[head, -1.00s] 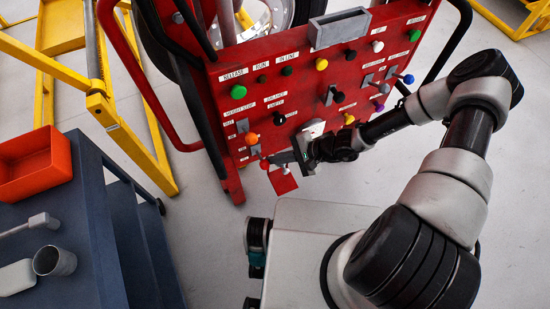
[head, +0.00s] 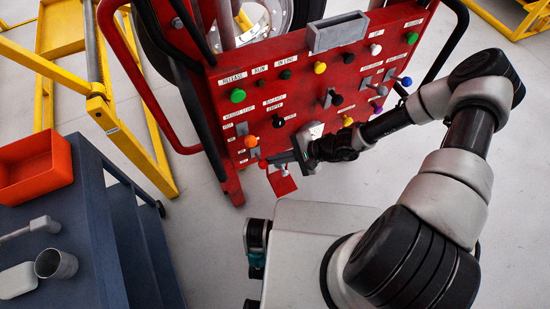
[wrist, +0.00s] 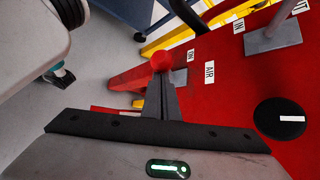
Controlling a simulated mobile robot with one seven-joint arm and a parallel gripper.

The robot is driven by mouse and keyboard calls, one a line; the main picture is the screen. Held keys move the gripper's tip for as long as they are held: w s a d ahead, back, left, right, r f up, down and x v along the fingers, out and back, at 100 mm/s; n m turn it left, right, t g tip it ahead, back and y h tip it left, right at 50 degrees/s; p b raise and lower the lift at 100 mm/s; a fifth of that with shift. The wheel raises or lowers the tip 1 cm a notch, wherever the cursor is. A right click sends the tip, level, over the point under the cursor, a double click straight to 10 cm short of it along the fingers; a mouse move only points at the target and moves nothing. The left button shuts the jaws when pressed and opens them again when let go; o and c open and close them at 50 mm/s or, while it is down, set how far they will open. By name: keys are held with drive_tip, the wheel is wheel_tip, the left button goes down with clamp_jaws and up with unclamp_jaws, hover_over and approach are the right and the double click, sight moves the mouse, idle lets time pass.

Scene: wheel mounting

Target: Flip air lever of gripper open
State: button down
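The air lever's round red knob (wrist: 161,60) shows in the wrist view, right at the tips of my gripper's fingers (wrist: 160,95). The "AIR" label (wrist: 209,72) is on the red panel just right of it. The lever's stem is hidden behind the fingers. In the head view my gripper (head: 270,160) reaches left across the lower part of the red control panel (head: 300,95). The fingers look close together, with no clear gap. I cannot tell whether they touch the knob or are just behind it.
The panel carries other coloured knobs, such as a green one (head: 238,95) and an orange one (head: 251,141). In the wrist view a grey lever (wrist: 272,38) and a black round knob (wrist: 280,118) stand to the right. A blue cart (head: 85,230) with an orange bin (head: 35,168) stands left.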

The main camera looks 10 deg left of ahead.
drive_tip(key=w+d+r+b, duration=0.1)
drive_tip(key=w+d+r, duration=0.2)
drive_tip(key=d, duration=0.5)
drive_tip(key=shift+r+b, duration=0.4)
drive_tip(key=shift+r, duration=0.05)
drive_tip(key=shift+d, duration=0.1)
